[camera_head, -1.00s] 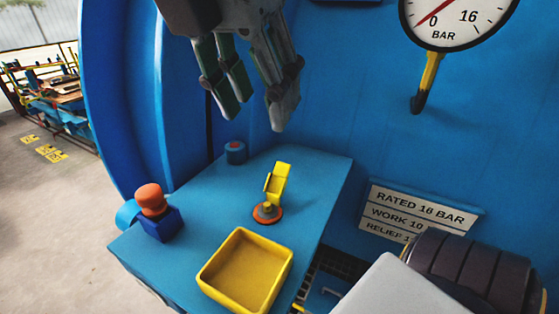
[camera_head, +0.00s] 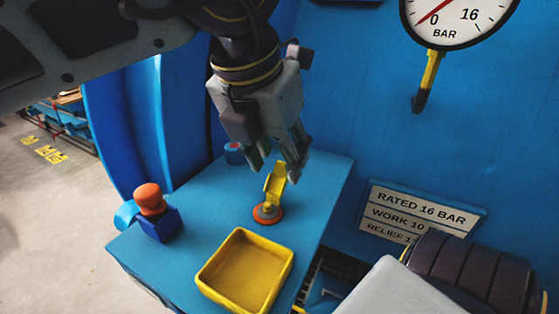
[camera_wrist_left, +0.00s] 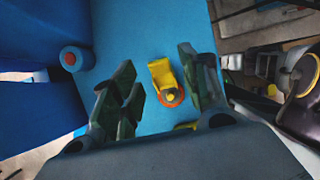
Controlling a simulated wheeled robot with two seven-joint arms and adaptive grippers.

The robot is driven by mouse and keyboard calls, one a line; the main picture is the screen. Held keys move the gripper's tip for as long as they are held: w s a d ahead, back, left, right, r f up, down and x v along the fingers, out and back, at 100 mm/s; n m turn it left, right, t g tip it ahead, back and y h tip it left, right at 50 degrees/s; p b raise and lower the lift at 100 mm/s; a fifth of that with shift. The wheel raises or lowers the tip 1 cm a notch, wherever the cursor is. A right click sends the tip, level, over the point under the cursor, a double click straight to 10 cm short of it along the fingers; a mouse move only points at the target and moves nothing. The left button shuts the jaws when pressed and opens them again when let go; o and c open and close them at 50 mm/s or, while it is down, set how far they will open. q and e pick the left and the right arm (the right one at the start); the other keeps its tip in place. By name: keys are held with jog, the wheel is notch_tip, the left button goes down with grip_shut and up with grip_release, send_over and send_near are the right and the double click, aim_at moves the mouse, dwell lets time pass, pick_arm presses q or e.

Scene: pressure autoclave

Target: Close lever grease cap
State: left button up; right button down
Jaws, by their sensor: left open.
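The lever grease cap is a yellow lever (camera_head: 276,184) on an orange round base (camera_head: 268,214), standing on the blue shelf. The lever is raised and tilted up from its base. It also shows in the left wrist view (camera_wrist_left: 161,74), between my fingers in the picture. My left gripper (camera_head: 276,170) is open, pointing down just above and behind the lever's upper end. Its fingers (camera_wrist_left: 158,95) are spread in the left wrist view, with nothing held. Whether a finger touches the lever cannot be told. My right gripper is not in view.
A yellow tray (camera_head: 210,275) sits at the shelf's front. An orange-topped blue knob block (camera_head: 151,205) stands at the left edge, and a small blue cylinder (camera_head: 234,153) at the back. A rating plate (camera_head: 420,211) and pressure gauge (camera_head: 452,20) are on the right.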

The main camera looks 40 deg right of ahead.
pick_arm(q)
jog(key=shift+x, duration=0.9)
jog(key=shift+c, duration=0.2)
jog(key=c, duration=0.9)
